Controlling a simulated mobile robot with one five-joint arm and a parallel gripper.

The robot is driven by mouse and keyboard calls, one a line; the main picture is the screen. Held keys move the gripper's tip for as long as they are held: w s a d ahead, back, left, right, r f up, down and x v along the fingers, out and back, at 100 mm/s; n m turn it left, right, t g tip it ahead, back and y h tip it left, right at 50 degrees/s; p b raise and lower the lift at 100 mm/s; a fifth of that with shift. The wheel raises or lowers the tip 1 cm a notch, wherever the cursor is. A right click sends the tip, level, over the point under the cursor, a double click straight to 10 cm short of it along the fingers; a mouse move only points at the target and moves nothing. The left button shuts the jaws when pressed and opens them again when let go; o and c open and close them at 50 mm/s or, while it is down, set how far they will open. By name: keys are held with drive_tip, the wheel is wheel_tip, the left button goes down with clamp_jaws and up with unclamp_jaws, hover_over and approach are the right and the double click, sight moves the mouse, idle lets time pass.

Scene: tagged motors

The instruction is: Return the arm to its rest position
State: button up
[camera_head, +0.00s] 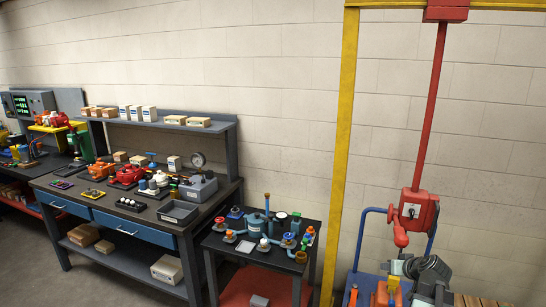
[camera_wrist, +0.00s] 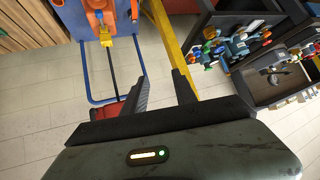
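My gripper (camera_wrist: 162,85) shows in the wrist view with two dark fingers standing apart. The gap between them is empty, with pale wall blocks and part of a yellow post behind it. The fingers touch nothing that I can see. I cannot pick out my gripper with certainty in the head view. The rest of my arm is not clearly visible, so its pose cannot be told.
A red hoist (camera_head: 414,212) hangs from a yellow gantry (camera_head: 345,130) above a blue cart (camera_head: 361,240) bearing a grey ribbed motor (camera_head: 430,270). A small dark table (camera_head: 262,258) with valve parts and a workbench (camera_head: 130,228) stand left.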

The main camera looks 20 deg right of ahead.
drive_tip(key=w+a+f+n+g+y, duration=0.1)
drive_tip(key=w+a+f, duration=0.1)
drive_tip(key=a, duration=0.6)
drive_tip(key=w+a+f+n+g+y, duration=0.1)
drive_tip(key=w+a+f+y, duration=0.1)
drive_tip(key=a, duration=0.5)
drive_tip(key=s+a+f+g, duration=0.2)
drive_tip(key=a, duration=0.7)
drive_tip(key=s+a+f+n+g+b, duration=0.1)
drive_tip(key=s+a+f+g, duration=0.1)
drive_tip(key=a, duration=0.8)
drive_tip(key=s+a+f+g+h, duration=0.1)
drive_tip(key=s+a+f+g, duration=0.1)
drive_tip(key=a, duration=0.8)
drive_tip(key=shift+s+f+n+g+b, duration=0.2)
drive_tip(key=shift+s+n+g+b, duration=0.2)
drive_tip(key=shift+s+g, duration=0.4)
drive_tip(key=shift+w+d, duration=0.1)
